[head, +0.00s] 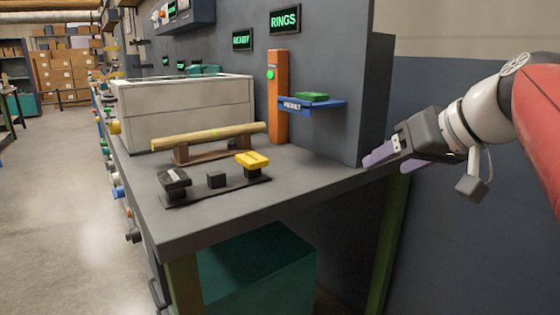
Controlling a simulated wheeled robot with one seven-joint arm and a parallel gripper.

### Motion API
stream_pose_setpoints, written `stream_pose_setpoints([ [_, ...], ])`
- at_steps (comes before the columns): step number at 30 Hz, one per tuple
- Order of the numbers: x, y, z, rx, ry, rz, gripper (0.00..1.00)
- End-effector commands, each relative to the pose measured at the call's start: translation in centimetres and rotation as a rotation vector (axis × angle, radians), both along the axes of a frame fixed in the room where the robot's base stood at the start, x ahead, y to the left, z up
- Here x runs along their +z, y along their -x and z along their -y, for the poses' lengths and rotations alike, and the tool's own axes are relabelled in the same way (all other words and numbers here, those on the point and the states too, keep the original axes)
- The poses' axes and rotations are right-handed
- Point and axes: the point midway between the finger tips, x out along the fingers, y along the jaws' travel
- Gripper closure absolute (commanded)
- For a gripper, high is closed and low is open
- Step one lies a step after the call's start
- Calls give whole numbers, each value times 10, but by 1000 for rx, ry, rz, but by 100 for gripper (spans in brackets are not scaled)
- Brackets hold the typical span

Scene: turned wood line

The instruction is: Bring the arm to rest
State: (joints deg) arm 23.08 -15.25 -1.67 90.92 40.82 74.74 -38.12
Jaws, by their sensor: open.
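My gripper (381,156) is at the right in the head view, on the end of my white and red arm. Its pale purple fingers point left and a little down, by the right end of the bench. It is open and nothing shows between its fingers. The finger tips appear close to the bench's right corner; I cannot tell the exact gap.
The grey bench (230,218) bears a wooden rod (208,136) on a cradle (205,152), and a black base with a yellow block (252,160). An orange post (278,95) stands beside a blue shelf (325,106) holding a green piece (311,97). Floor at left is clear.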

Motion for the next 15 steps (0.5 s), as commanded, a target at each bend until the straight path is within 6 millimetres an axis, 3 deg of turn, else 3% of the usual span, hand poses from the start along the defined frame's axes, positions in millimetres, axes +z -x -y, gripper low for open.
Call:
stream_pose_setpoints([
  [4,-73,40,-25,-94,43,-150,34],
  [9,-170,98,-37,-206,150,-276,34],
  [12,-214,126,-37,-246,214,-305,34],
  [15,-245,144,-35,-269,260,-315,34],
])
